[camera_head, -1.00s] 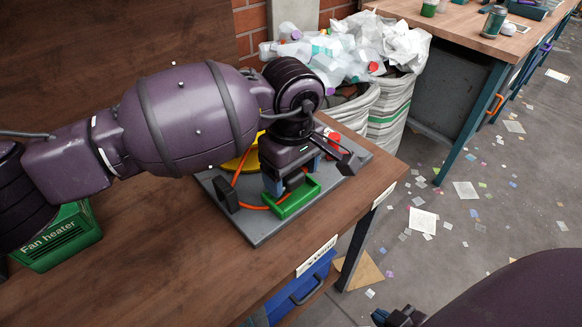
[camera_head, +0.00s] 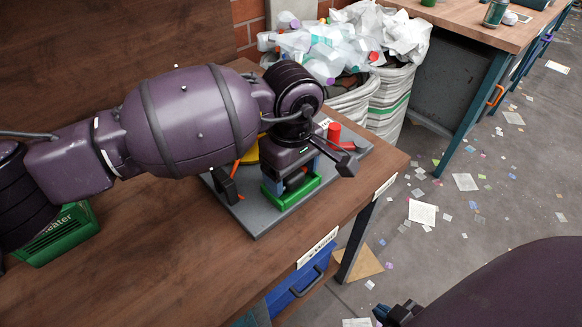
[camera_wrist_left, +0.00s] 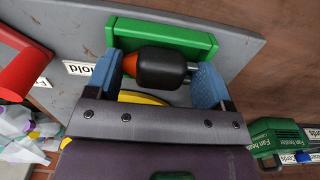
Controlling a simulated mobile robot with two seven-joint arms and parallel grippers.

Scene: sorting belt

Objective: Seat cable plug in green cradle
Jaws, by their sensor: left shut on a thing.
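The green cradle (camera_head: 292,196) sits on the grey board, partly hidden under my left gripper (camera_head: 288,180). It also shows in the left wrist view (camera_wrist_left: 170,37). My left gripper (camera_wrist_left: 158,80) has its blue fingers shut on the black cable plug (camera_wrist_left: 160,68). The plug lies crosswise between the fingers, with an orange cable end on the left and a metal tip on the right. It overlaps the cradle in the wrist view; I cannot tell whether it is seated. My right gripper (camera_head: 393,313) shows only partly at the bottom edge; its jaws are unclear.
The grey board (camera_head: 262,222) lies near the table's right edge. A black post (camera_head: 225,185) and a red cylinder (camera_head: 334,132) stand on it. A green fan heater box (camera_head: 62,235) is at left. The table front (camera_head: 170,270) is clear. Bags of bottles stand behind.

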